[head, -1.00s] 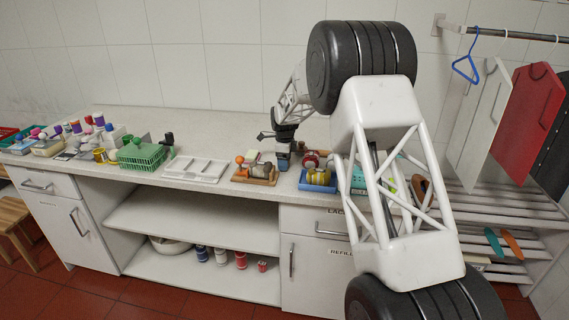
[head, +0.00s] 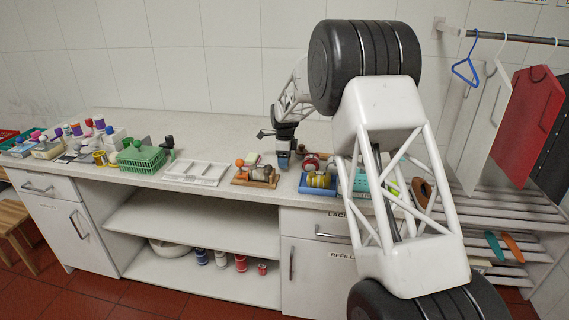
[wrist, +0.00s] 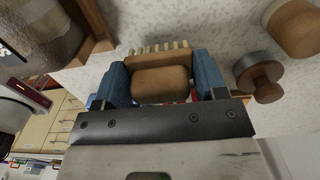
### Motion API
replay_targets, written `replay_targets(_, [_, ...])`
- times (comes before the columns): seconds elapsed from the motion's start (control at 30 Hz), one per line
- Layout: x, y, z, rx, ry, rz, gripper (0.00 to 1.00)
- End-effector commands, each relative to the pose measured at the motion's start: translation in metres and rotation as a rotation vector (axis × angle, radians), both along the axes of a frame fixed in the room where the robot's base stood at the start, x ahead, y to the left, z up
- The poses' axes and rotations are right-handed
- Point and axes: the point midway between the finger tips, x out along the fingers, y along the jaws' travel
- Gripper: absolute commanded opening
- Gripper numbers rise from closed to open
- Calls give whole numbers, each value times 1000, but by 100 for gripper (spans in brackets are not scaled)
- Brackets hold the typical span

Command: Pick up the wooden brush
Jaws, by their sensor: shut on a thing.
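The wooden brush (wrist: 160,80) is between the two blue fingers of my gripper (wrist: 164,82) in the wrist view. It has a rounded brown wooden body and a row of pale bristle tufts along its far side. Both fingers press on its ends, so my gripper is shut on it. In the head view my gripper (head: 284,160) is over the counter, between two small trays of items. The brush is not clear to see there. I cannot tell whether it is clear of the counter.
A wooden tray (head: 240,181) with an orange ball stands left of my gripper. A blue tray (head: 304,188) with spools stands right of it. A white divided tray (head: 185,178) and a green basket (head: 140,160) are farther left. Wooden knobs (wrist: 260,83) lie close right in the wrist view.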

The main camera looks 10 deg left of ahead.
Motion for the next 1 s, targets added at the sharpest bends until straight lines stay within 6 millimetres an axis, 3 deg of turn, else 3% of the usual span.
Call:
replay_targets(0.1, [0,0,17,1,-2,0,42])
replay_targets(0.37, [-24,-9,18,0,-1,0,42])
replay_targets(1.0, [-108,-42,26,0,0,0,42])
